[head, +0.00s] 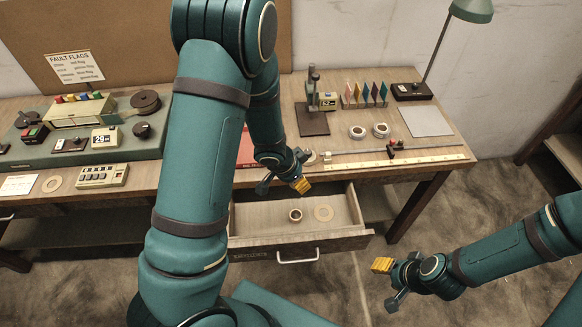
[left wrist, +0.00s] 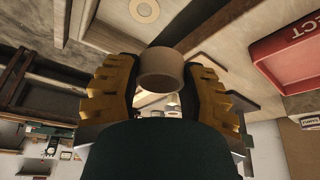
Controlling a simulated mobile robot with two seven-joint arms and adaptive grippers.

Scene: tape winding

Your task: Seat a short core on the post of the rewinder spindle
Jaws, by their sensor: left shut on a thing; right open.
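My left gripper (head: 300,185) hangs over the open drawer at the table's front. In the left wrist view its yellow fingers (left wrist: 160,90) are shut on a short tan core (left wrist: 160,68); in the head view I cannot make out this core. Another short core (head: 295,215) and a flat ring (head: 323,212) lie in the drawer; the ring also shows in the left wrist view (left wrist: 145,9). A green-based machine (head: 80,150) with dark reels stands at the left; I cannot pick out the spindle's post. My right gripper (head: 383,266) is open and empty, right of the drawer.
The drawer (head: 345,240) stands pulled out. A red tray (left wrist: 290,50) lies on the table, mostly behind my left arm in the head view. A stand (head: 313,105), two tape rolls (head: 369,131), a ruler rail (head: 400,158) and a lamp (head: 472,10) are at the right.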

